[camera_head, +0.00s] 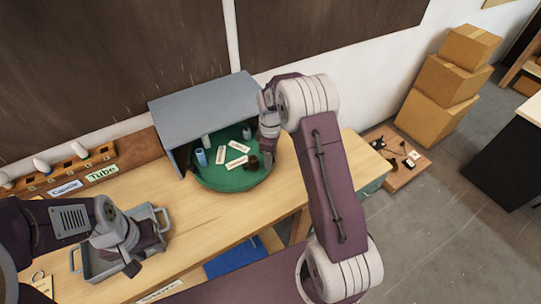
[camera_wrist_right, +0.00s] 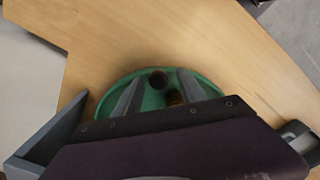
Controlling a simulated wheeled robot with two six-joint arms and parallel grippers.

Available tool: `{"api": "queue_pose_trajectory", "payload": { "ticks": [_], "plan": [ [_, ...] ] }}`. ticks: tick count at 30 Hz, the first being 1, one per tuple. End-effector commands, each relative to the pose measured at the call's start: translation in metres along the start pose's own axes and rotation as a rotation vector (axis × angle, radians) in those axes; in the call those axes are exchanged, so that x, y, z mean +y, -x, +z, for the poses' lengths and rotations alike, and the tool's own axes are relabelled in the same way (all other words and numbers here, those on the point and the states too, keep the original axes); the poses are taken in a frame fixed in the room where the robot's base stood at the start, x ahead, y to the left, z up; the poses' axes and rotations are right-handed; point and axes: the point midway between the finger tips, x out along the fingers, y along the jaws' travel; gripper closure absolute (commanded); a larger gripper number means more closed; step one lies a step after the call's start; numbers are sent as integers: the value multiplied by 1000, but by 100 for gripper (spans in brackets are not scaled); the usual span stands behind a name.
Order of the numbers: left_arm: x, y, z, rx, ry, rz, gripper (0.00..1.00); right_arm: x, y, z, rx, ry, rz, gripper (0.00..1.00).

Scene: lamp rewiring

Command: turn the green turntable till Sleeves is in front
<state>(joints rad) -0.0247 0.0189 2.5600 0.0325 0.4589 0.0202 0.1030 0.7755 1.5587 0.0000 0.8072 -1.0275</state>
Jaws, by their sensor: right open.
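The green turntable (camera_head: 222,184) sits on the wooden table, partly under a grey hood. It carries several white labels (camera_head: 236,162) too small to read, a blue cylinder (camera_head: 201,157), pale small parts and dark brown cylinders (camera_head: 253,162). I cannot tell which section is Sleeves. My right gripper (camera_head: 267,157) is at the turntable's right side. In the right wrist view, its open fingers (camera_wrist_right: 160,92) are over the turntable (camera_wrist_right: 112,96), with brown cylinders (camera_wrist_right: 159,80) between and below them; contact is unclear. My left gripper (camera_head: 132,266) is over a grey tray, its jaw opening unclear.
The grey hood (camera_head: 205,104) covers the turntable's back. The grey tray (camera_head: 92,268) stands at the left front. Bare table lies between tray and turntable. Cardboard boxes (camera_head: 440,82) are stacked at far right.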

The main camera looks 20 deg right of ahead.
Motion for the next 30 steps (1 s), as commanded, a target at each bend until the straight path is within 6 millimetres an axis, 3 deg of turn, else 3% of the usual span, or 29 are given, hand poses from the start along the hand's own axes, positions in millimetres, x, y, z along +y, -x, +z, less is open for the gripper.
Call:
{"api": "queue_pose_trajectory", "payload": {
  "ticks": [4, 9, 30],
  "plan": [
    [0, 0, 0, 0, 0, 0, 64, 0, 0, 0, 0, 0, 0, 52],
    [0, 0, 0, 0, 0, 0, 64, 0, 0, 0, 0, 0, 0, 99],
    [0, 0, 0, 0, 0, 0, 64, 0, 2, 0, 0, 1, 1, 100]
  ]
}}
